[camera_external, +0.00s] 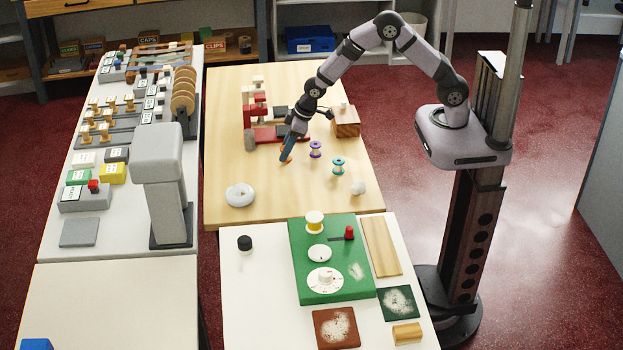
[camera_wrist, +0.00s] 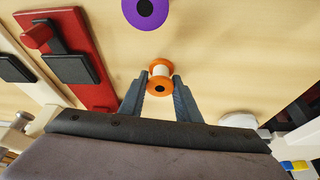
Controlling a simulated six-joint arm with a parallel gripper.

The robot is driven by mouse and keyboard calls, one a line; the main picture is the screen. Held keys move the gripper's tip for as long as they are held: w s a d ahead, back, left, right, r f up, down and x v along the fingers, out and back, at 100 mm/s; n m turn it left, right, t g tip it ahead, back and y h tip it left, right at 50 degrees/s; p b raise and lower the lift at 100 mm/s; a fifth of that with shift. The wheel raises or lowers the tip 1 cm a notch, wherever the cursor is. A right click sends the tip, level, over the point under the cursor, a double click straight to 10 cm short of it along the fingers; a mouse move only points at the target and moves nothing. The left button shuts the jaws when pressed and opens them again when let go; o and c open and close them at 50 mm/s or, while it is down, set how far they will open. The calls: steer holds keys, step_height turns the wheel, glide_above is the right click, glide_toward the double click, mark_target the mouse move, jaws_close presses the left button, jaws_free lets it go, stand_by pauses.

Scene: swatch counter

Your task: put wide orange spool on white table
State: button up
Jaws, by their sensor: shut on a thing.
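My gripper (camera_external: 289,151) is low over the wooden table and shut on the orange spool (camera_external: 286,158). In the wrist view the orange spool (camera_wrist: 160,69) sits between the two fingertips of my gripper (camera_wrist: 160,84), with a pale winding between orange flanges. The fingers hide most of it in the external view. I cannot tell whether it touches the wood. A white table (camera_external: 240,300) stands at the front right, carrying a green board. Another pale white table (camera_external: 110,300) is at the front left.
A purple spool (camera_external: 315,149) and a teal spool (camera_external: 338,166) stand right of my gripper. A red device (camera_external: 270,134), wooden box (camera_external: 345,121) and white ring (camera_external: 240,195) share the wooden table. The green board (camera_external: 357,285) fills much of the front-right table; its left side has bare room.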

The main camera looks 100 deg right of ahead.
step_height(320, 180, up, 10)
steer(key=shift+b, duration=0.9)
steer(key=s+a+n+p, duration=0.1)
steer(key=s+a+p, duration=0.2)
steer(key=s+a, duration=0.6)
steer(key=shift+s+f+n+y, duration=0.3)
steer(key=shift+s+f+n, duration=0.15)
steer(key=shift+s, duration=0.65)
